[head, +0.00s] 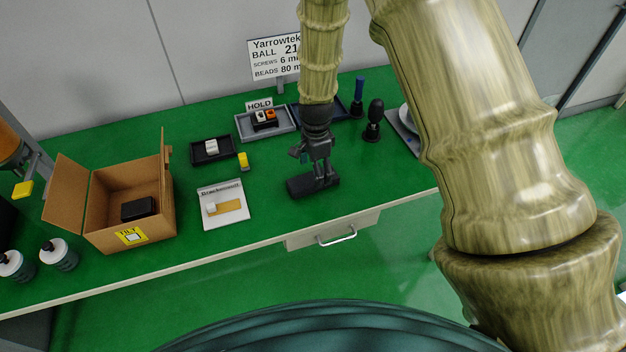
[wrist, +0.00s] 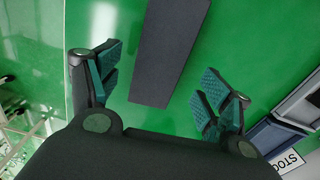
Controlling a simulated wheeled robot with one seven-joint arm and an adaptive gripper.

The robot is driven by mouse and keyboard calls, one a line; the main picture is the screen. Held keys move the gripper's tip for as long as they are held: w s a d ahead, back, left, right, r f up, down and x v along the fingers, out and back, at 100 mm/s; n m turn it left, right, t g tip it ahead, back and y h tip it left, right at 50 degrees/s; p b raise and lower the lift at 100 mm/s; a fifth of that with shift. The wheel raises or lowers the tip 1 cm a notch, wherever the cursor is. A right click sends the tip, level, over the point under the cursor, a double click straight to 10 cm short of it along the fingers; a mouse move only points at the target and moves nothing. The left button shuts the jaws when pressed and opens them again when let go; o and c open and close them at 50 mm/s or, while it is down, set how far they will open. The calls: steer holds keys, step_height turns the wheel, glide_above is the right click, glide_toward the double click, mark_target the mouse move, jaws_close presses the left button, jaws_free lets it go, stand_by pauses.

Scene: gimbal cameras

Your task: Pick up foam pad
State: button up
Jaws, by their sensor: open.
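The foam pad looks to be the dark charcoal rectangular block (head: 299,188) lying flat on the green bench near its front edge. In the wrist view the pad (wrist: 168,50) shows as a long dark slab, slightly tilted, running out of the top of the picture. My gripper (head: 320,177) points down over the pad. In the wrist view my gripper (wrist: 165,82) is open, with one teal-padded finger on each side of the pad's near end and green showing between finger and pad on both sides. I cannot tell the exact height of the fingertips.
An open cardboard box (head: 105,228) with a black item inside stands left. A white card (head: 222,216) with a small pad, a yellow item (head: 243,161), a black tray (head: 202,154) and a grey HOLD tray (head: 244,127) lie nearby. Dark-handled tools (head: 374,120) stand behind right.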

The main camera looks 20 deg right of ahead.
steer(key=shift+a+f+p, duration=0.2)
steer(key=shift+f+p, duration=0.25)
steer(key=shift+f, duration=1.45)
steer(key=shift+s, duration=0.1)
steer(key=shift+c, duration=0.2)
steer(key=c, duration=1)
